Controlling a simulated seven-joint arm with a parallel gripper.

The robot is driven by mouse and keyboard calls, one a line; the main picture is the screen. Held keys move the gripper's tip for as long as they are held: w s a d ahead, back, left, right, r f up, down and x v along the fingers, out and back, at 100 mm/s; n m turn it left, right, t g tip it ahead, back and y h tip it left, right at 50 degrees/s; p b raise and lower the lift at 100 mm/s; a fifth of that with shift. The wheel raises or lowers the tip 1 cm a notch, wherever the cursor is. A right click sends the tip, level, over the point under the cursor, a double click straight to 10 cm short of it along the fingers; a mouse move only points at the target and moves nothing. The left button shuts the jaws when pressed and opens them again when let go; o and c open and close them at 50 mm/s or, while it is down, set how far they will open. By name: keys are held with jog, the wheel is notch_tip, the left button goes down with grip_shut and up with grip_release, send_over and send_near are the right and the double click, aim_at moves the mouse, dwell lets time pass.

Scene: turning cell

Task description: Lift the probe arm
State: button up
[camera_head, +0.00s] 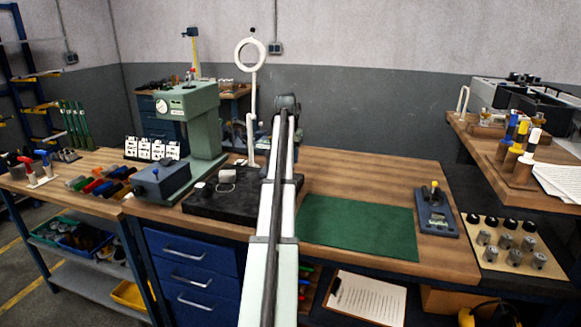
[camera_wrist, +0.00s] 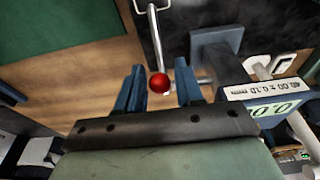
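In the wrist view a red ball (camera_wrist: 159,83) sits at the end of a thin metal rod (camera_wrist: 154,38), which I take to be the probe arm. My gripper (camera_wrist: 160,69) is open, with one blue finger on each side of the ball. Gaps show between the ball and both fingers; I cannot tell their difference in depth. A blue-grey gauge body (camera_wrist: 218,55) with a numbered display (camera_wrist: 274,110) stands just right of the fingers. In the head view my arm hides the ball and rod.
A dark plate (camera_head: 212,208) lies on the wooden bench, with a green mat (camera_head: 358,228) to its right. A green bench machine (camera_head: 190,105) stands behind the plate. A white ring-headed stand (camera_head: 253,88) rises near my arm. A blue-grey fixture (camera_head: 436,212) stands right of the mat.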

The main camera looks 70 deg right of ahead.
jog(key=shift+c, duration=0.3)
jog(key=c, duration=0.3)
jog(key=shift+c, duration=0.2)
jog(key=shift+d+r, duration=0.55)
jog(key=shift+r, duration=0.05)
jog(key=shift+d+r, duration=0.1)
jog(key=shift+d, duration=0.05)
jog(key=shift+d+r, duration=0.4)
jog(key=shift+d, duration=0.25)
